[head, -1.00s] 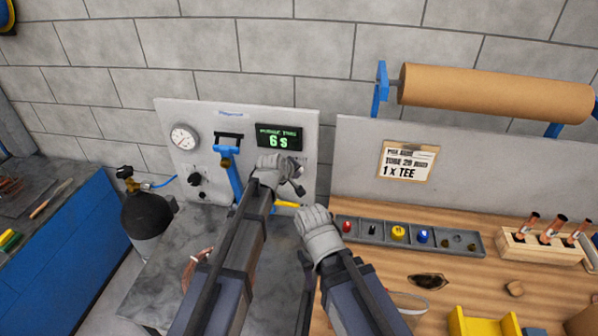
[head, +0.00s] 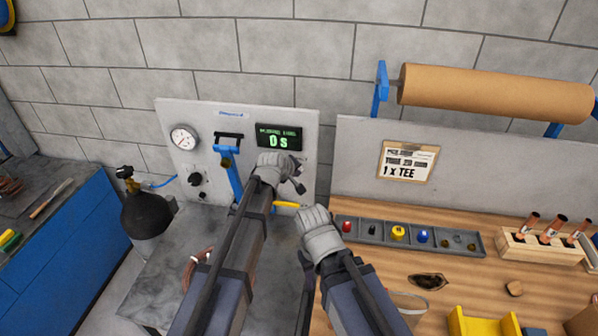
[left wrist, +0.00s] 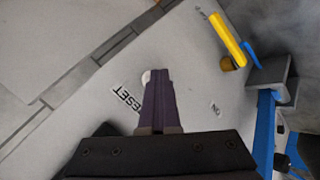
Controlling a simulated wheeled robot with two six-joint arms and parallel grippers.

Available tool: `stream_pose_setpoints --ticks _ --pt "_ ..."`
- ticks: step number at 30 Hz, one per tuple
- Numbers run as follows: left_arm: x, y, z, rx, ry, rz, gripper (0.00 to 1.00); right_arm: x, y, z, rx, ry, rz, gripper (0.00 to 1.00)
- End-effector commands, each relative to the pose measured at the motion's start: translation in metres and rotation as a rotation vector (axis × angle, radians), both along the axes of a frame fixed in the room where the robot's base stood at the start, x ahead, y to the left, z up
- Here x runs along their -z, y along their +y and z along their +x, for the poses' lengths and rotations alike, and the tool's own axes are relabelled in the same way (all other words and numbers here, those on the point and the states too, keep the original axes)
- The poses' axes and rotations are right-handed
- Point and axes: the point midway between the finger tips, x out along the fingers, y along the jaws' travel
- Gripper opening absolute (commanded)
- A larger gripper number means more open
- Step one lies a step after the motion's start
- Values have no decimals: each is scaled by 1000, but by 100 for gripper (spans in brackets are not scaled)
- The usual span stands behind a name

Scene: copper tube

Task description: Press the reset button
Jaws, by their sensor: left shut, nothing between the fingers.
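A pale panel (head: 180,115) stands against the wall, with a green-lit display (head: 278,137) reading 0 s. In the left wrist view the RESET label (left wrist: 127,99) is partly covered by my fingers. A small white round button (left wrist: 146,77) shows just beside and behind the fingertips. My left gripper (left wrist: 159,72) is shut and empty, its tips at the button; I cannot tell whether they touch it. In the head view my left gripper (head: 298,186) is in front of the panel's lower right, and the button is hidden. My right arm hangs over the bench front; its fingers are not clear.
A yellow-handled lever (left wrist: 229,40) is near my left gripper. A gauge (head: 184,138), a black knob (head: 195,179) and a blue clamp (head: 228,150) are on the panel's left. A black gas cylinder (head: 147,215) stands left. A parts tray (head: 372,232) lies on the right bench.

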Motion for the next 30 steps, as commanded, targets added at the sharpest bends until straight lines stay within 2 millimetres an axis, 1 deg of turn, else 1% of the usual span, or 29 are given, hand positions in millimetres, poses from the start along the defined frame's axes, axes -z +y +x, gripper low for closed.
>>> stream_pose_setpoints --ticks 5,13,25,30 --pt "0 1 -4 0 -1 0 0 0 0 0 0 0 0 50" --pt "0 4 -18 0 -1 0 0 0 0 0 0 0 0 50" --pt "0 4 -20 0 0 0 0 0 0 0 0 0 0 50" --pt "0 6 -30 0 0 0 0 0 0 0 0 0 0 50"
